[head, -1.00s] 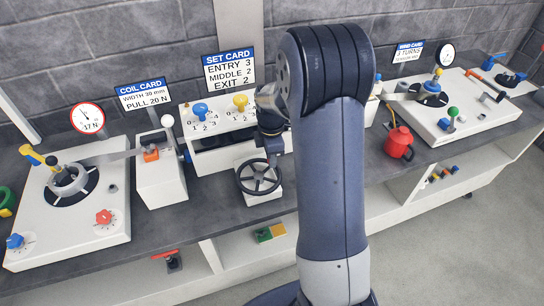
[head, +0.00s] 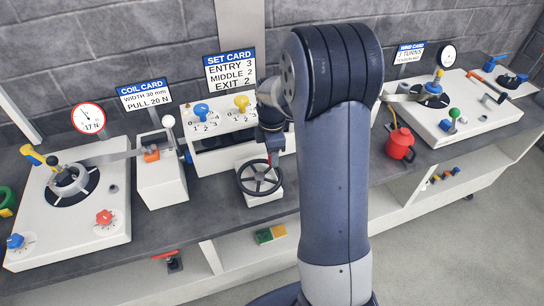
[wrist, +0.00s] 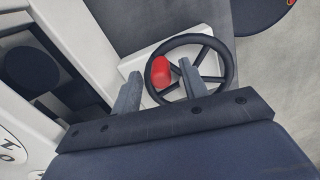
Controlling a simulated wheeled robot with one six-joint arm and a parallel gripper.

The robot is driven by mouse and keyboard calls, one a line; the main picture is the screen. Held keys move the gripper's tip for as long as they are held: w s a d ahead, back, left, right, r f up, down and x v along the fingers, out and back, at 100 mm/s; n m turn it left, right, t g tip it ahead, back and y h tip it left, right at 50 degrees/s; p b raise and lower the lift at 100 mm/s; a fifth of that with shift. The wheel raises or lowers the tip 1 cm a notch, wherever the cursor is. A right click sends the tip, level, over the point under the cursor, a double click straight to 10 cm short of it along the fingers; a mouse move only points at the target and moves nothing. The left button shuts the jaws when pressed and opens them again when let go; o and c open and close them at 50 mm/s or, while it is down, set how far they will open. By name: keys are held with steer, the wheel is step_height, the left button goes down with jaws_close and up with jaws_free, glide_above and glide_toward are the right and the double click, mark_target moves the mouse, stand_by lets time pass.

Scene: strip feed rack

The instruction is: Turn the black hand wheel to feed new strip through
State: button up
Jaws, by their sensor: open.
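The black hand wheel (head: 258,179) is mounted on a white block at the front of the middle station. Its dark rim and spokes also show in the wrist view (wrist: 231,66). A red handle knob (wrist: 161,71) stands at the wheel's rim, on the left in the wrist view. My gripper (wrist: 160,68) is open, with one finger on each side of the red knob in that view. Gaps show between the knob and the fingers, and I cannot tell how deep the knob sits between them. In the head view my gripper (head: 272,152) is above the wheel's far right rim.
Behind the wheel stands a white unit with blue (head: 201,111) and yellow (head: 241,103) knobs under the set card (head: 230,71). A red can (head: 400,144) stands right of my arm. My arm hides part of the bench.

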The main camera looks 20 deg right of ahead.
step_height(320, 180, up, 9)
steer(key=shift+f, duration=0.1)
stand_by(0.4)
steer(key=m, duration=0.5)
steer(key=shift+r+m, duration=0.2)
steer(key=shift+m, duration=0.1)
steer(key=m+p, duration=0.1)
steer(key=m, duration=0.5)
steer(key=shift+r, duration=0.1)
steer(key=m, duration=0.3)
steer(key=shift+m+p, duration=0.4)
steer(key=m, duration=0.5)
steer(key=shift+r+m+p, duration=0.1)
steer(key=shift+m+p, duration=0.2)
steer(key=shift+s+f+m, duration=0.1)
steer(key=shift+f+m, duration=0.15)
steer(key=shift+m, duration=0.05)
step_height(320, 180, down, 10)
steer(key=shift+f+p, duration=0.2)
steer(key=shift+p, duration=0.4)
